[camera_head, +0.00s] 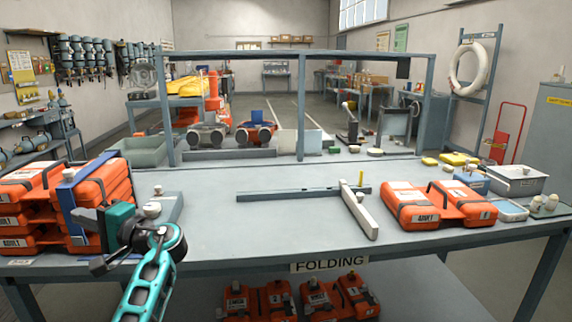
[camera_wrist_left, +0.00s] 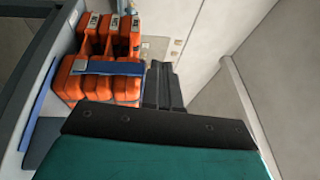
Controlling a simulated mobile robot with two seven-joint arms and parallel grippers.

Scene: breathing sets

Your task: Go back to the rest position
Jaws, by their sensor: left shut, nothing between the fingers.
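My left gripper (camera_head: 82,215) is at the front left of the bench, on a teal arm rising from the bottom edge. It overlaps the front of a stack of orange life jackets (camera_head: 105,190) with a blue strap (camera_head: 68,205) around it. In the left wrist view the dark fingers (camera_wrist_left: 161,68) are together with nothing between them. The strapped stack (camera_wrist_left: 95,88) shows there to the left of the fingers; whether they touch it, I cannot tell. My right gripper is in neither view.
The grey bench (camera_head: 285,225) is clear in the middle front. A T-shaped bar (camera_head: 360,212) lies on it. A folded orange jacket (camera_head: 450,203) lies at the right, near a metal tray (camera_head: 517,180). A blue-grey frame (camera_head: 300,100) stands along the back. More jackets (camera_head: 340,298) are below.

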